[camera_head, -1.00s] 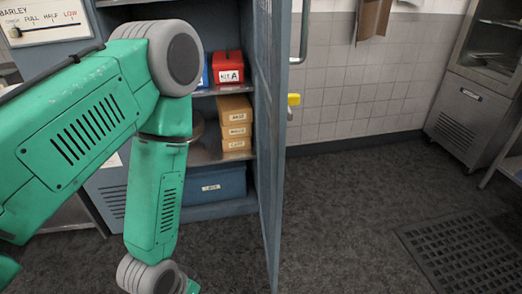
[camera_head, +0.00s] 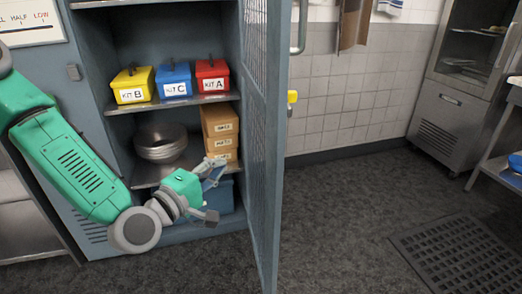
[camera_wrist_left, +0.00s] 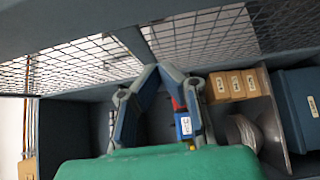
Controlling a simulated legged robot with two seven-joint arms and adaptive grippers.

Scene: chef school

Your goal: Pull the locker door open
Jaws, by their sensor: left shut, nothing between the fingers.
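The locker door (camera_head: 262,150), blue-grey with a mesh panel, is hinged on the right of the locker (camera_head: 88,50). It stands swung well out, and the locker front is uncovered. My left gripper (camera_head: 213,190) is low in front of the lower shelves, left of the door and apart from it. In the left wrist view its fingers (camera_wrist_left: 160,70) come together with nothing between them, and the mesh of the door (camera_wrist_left: 200,38) spans the top. My right gripper is not in view.
Yellow, blue and red kit boxes (camera_head: 172,82) stand on the upper shelf. Metal bowls (camera_head: 160,143) and brown boxes (camera_head: 220,122) are below, with a blue bin (camera_head: 222,194) at the bottom. Floor right of the door is clear around a drain grate (camera_head: 460,250).

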